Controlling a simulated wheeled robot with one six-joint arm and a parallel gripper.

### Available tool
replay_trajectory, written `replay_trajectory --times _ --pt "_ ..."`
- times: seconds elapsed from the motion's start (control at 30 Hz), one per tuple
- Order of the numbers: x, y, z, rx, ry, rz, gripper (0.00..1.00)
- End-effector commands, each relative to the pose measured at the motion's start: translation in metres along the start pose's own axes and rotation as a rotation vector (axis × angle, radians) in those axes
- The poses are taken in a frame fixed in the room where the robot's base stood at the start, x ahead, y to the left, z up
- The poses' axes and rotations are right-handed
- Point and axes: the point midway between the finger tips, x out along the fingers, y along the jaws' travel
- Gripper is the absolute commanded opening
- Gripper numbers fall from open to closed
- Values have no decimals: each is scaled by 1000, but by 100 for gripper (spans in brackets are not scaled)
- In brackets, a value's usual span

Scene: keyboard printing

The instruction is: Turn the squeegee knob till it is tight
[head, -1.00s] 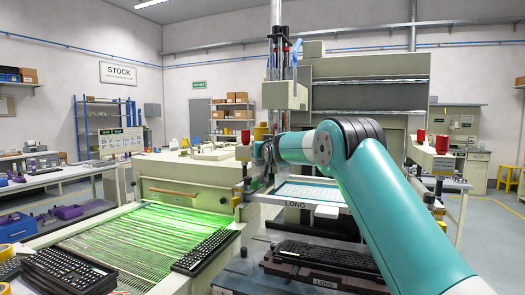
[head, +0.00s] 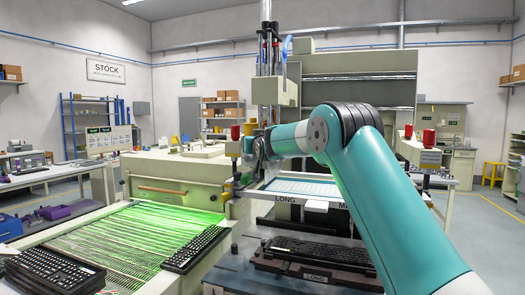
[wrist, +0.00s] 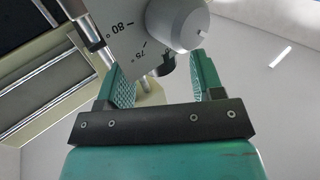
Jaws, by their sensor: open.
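A grey round knob (wrist: 178,24) with a small pin at its end shows in the wrist view, in front of a pale dial plate (wrist: 135,32) marked 80° and 75°. My gripper (wrist: 165,76) is open, its two green ridged fingers spread below the knob in that picture. A darker rounded part shows between the fingers, partly hidden behind the plate; I cannot tell whether a finger touches it. In the head view my gripper end is small and hidden by my own arm beside the printing machine (head: 360,92), so the knob cannot be made out there.
A green-lit conveyor (head: 140,235) runs at the left, with keyboards (head: 50,272) near it. A dark keyboard (head: 320,250) lies on a fixture marked LONG below the print frame (head: 300,188). Red jars (head: 430,137) stand at the right. Metal rods rise close to my gripper.

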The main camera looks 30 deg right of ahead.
Motion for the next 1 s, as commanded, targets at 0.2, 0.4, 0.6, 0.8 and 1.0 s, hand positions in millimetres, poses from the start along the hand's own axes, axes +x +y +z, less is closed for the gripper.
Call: replay_trajectory --times 0.2,0.4,0.6,0.8,1.0 --pt "-51 -1 5 0 2 -1 61" --pt "-100 0 5 0 3 0 61" --pt "-137 0 3 1 2 0 61" --pt "-153 0 1 1 0 0 61" --pt "-154 0 1 0 -1 0 61"
